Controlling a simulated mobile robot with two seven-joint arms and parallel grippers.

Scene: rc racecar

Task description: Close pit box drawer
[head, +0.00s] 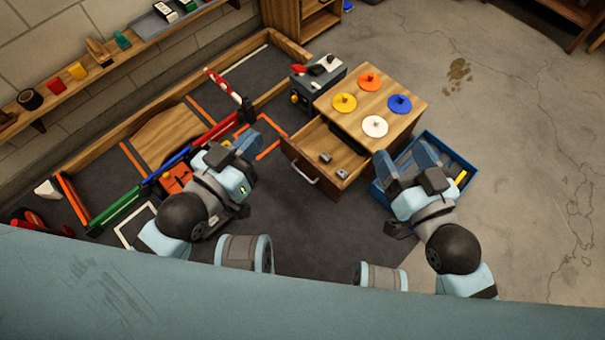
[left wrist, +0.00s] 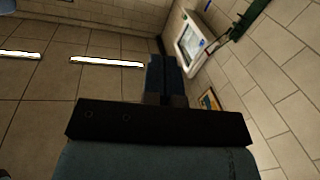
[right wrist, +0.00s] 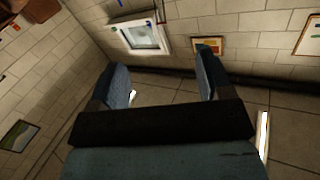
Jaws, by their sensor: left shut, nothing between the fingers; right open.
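The wooden pit box (head: 404,86) stands right of centre in the head view, with coloured knobbed discs on its top. Its drawer (head: 322,160) is pulled out toward the lower left. A metal handle (head: 303,174) is on the drawer front, and small grey parts (head: 332,164) lie inside. My left gripper (head: 243,149) is shut and empty, left of the drawer front and apart from it. It also shows shut in the left wrist view (left wrist: 166,75). My right gripper (head: 401,163) is open and empty, right of the drawer, over a blue tray. Its spread fingers show in the right wrist view (right wrist: 160,84).
The blue tray (head: 465,165) lies on the floor right of the pit box. A wood-framed track with a ramp (head: 167,135) and coloured barriers (head: 118,208) fills the left. Dark mat lies before the drawer; concrete floor at right is clear.

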